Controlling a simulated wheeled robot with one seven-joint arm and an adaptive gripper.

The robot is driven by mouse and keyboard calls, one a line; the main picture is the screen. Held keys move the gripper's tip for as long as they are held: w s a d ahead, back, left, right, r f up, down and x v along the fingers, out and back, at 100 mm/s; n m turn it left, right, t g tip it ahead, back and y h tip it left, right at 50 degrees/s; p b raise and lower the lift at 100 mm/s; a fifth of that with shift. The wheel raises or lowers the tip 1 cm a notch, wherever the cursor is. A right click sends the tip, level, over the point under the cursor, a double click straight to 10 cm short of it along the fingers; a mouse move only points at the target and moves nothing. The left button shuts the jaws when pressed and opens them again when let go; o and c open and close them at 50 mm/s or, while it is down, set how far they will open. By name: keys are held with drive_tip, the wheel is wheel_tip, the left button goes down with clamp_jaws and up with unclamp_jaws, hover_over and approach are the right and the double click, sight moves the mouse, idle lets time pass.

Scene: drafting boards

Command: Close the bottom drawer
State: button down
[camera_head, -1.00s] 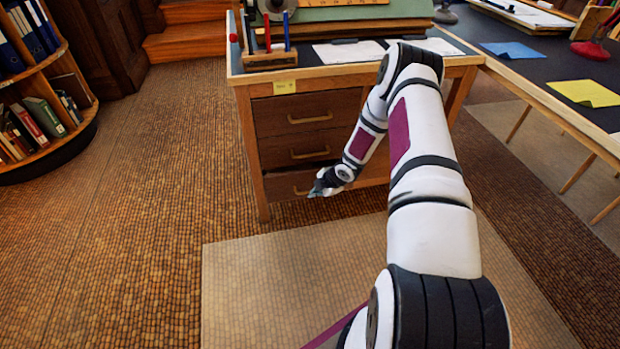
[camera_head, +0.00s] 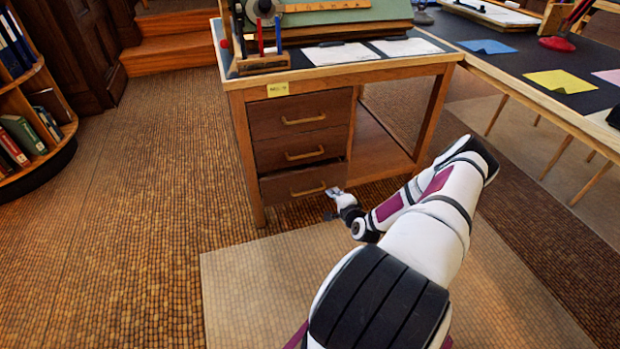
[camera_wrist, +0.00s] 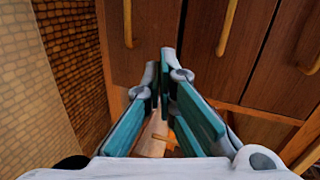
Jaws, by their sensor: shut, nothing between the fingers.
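The wooden desk holds a stack of three brown drawers with brass-coloured bar handles. The bottom drawer (camera_head: 290,187) is the lowest; a dark strip shows above its front, and it seems to stand slightly out. Its handle (camera_head: 308,191) is uncovered. My gripper (camera_head: 333,203) is at the right end of this drawer's front, low above the floor. In the wrist view my gripper (camera_wrist: 164,62) is shut and empty, its fingertips over the drawer fronts close to the bottom drawer (camera_wrist: 148,28). I cannot tell whether they touch it.
The middle drawer (camera_head: 283,152) and top drawer (camera_head: 280,116) look shut. The desk's open leg space (camera_head: 385,150) is right of the drawers. A light floor mat (camera_head: 250,290) lies in front. A round bookshelf (camera_head: 40,110) stands at the left, with clear floor between.

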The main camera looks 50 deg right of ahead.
drive_tip(key=b, duration=0.5)
approach(319, 171)
drive_tip(key=shift+m, duration=0.4)
drive_tip(key=x, duration=0.2)
drive_tip(key=f+x, duration=0.1)
drive_tip(key=x, duration=0.2)
drive_tip(key=shift+w, duration=0.15)
drive_tip(key=shift+w+d, duration=0.35)
drive_tip(key=shift+w, duration=0.1)
drive_tip(key=shift+w+r, duration=0.1)
